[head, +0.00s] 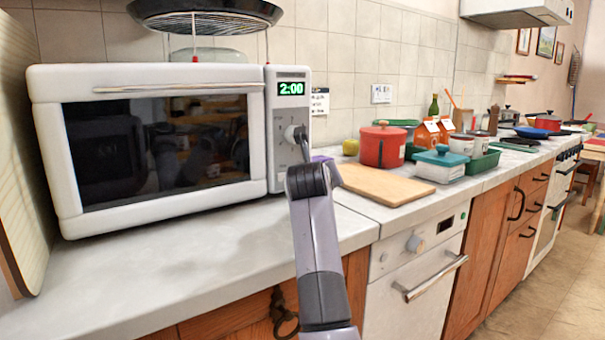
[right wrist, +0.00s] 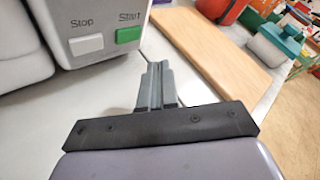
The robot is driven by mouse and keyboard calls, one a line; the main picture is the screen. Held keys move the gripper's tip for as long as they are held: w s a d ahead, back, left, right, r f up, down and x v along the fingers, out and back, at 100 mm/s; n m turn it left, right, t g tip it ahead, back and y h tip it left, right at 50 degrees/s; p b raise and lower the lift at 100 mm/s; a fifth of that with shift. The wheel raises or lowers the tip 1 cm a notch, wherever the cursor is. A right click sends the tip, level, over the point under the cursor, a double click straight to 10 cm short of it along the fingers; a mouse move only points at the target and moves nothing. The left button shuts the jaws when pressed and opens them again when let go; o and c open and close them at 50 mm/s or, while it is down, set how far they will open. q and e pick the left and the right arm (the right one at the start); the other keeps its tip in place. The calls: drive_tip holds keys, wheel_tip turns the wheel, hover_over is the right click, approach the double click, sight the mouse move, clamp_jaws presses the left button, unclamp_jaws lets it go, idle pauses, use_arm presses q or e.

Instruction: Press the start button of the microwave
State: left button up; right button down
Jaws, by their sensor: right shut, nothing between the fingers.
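The white microwave (head: 170,135) stands on the counter with its door shut. Its green display (head: 291,88) reads 2:00. In the right wrist view the green start button (right wrist: 129,35), labelled "Start", is at the bottom right of the panel, beside the pale stop button (right wrist: 86,45). My right gripper (head: 297,136) is in front of the microwave's panel in the head view and hides its lower part. In the right wrist view the right gripper (right wrist: 155,70) is shut and empty, its tips a little below the start button. Contact with the panel cannot be told.
A wooden cutting board (head: 383,185) lies on the counter right of the microwave, with a red pot (head: 382,146) behind it. A teal-lidded container (head: 441,163) is farther right. A dark pan on a rack (head: 205,14) is above the microwave. The counter front (head: 200,265) is clear.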

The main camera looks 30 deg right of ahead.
drive_tip(key=shift+w+r, duration=0.1)
drive_tip(key=shift+w, duration=0.45)
drive_tip(key=shift+w+p, duration=0.35)
drive_tip(key=shift+p, duration=0.05)
use_arm(q)
drive_tip(key=shift+s+a, duration=0.15)
drive_tip(key=shift+a, duration=0.2)
use_arm(e)
drive_tip(key=shift+w+a, duration=0.1)
drive_tip(key=shift+w, duration=0.45)
use_arm(q)
drive_tip(key=shift+d, duration=0.1)
idle(0.4)
use_arm(e)
drive_tip(key=shift+w+p, duration=0.3)
drive_tip(key=shift+p, duration=0.15)
use_arm(q)
drive_tip(key=shift+r, duration=0.35)
use_arm(e)
drive_tip(key=shift+w, duration=0.15)
